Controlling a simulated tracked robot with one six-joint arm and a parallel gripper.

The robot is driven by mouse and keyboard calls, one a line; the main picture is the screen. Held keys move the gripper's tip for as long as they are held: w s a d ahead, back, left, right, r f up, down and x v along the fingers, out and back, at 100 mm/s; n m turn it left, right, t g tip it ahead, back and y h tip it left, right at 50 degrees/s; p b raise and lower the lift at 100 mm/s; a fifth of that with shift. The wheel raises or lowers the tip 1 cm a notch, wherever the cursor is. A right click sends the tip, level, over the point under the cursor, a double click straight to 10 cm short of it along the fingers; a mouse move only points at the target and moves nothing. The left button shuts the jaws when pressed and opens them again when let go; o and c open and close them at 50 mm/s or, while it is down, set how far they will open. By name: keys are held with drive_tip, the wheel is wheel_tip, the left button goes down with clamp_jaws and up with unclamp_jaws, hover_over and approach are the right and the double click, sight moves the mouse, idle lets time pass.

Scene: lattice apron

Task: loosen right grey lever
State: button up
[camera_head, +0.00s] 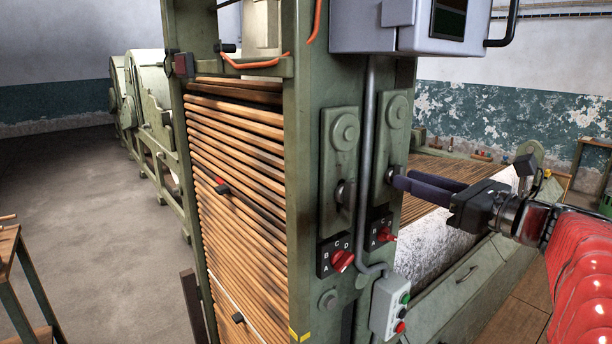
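The right grey lever (391,173) is a short dark knob low on the right green plate (396,110) on the machine's upright. A matching left grey lever (346,193) sits on the left plate (341,132). Nothing shows between the fingers.
Below the levers are two red rotary knobs (342,261) on lettered black plates. A grey conduit (367,150) runs between the lever plates to a button box (390,305). A grey cabinet (400,25) hangs above. Wooden slats (235,170) fill the left face.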

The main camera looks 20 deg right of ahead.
drive_tip(key=shift+w+a, duration=0.2)
drive_tip(key=shift+w, duration=0.35)
drive_tip(key=shift+c, duration=0.2)
clamp_jaws()
